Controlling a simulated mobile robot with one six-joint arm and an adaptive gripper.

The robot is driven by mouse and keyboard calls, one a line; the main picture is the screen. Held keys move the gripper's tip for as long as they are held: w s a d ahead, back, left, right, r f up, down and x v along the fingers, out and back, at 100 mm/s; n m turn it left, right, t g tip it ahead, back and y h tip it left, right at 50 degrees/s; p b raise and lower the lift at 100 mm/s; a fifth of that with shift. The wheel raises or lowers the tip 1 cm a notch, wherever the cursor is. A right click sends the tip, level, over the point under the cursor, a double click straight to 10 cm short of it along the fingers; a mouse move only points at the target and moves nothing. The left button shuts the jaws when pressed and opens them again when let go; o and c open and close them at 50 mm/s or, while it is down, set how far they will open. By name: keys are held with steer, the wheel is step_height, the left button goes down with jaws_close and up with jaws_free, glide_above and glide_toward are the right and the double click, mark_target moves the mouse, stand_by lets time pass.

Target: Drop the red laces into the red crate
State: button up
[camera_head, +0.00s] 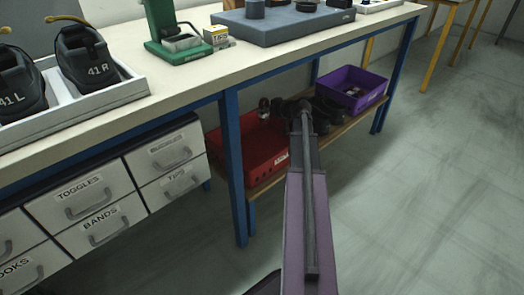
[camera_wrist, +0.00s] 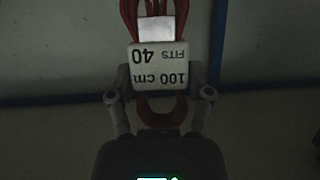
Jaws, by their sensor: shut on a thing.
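The red laces (camera_wrist: 158,56) are a looped bundle in a pale paper band printed "100 cm FITS 40", upside down in the wrist view. My gripper (camera_wrist: 159,95) is shut on the banded part, one finger on each side. Red loops stick out beyond the band, and another loop shows between the fingers. The red crate (camera_head: 270,168) stands on the low wooden shelf under the bench in the head view. My arm reaches in at the crate's right side. A small red and grey patch shows above the crate's back part; my gripper is hard to make out there.
A blue bench leg (camera_head: 233,165) stands before the red crate's left end. The bench top (camera_head: 200,82) is above, labelled drawers (camera_head: 100,205) are left.

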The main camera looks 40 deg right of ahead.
steer(key=shift+f+b, duration=1.05)
steer(key=shift+f, duration=0.35)
steer(key=o, duration=1.1)
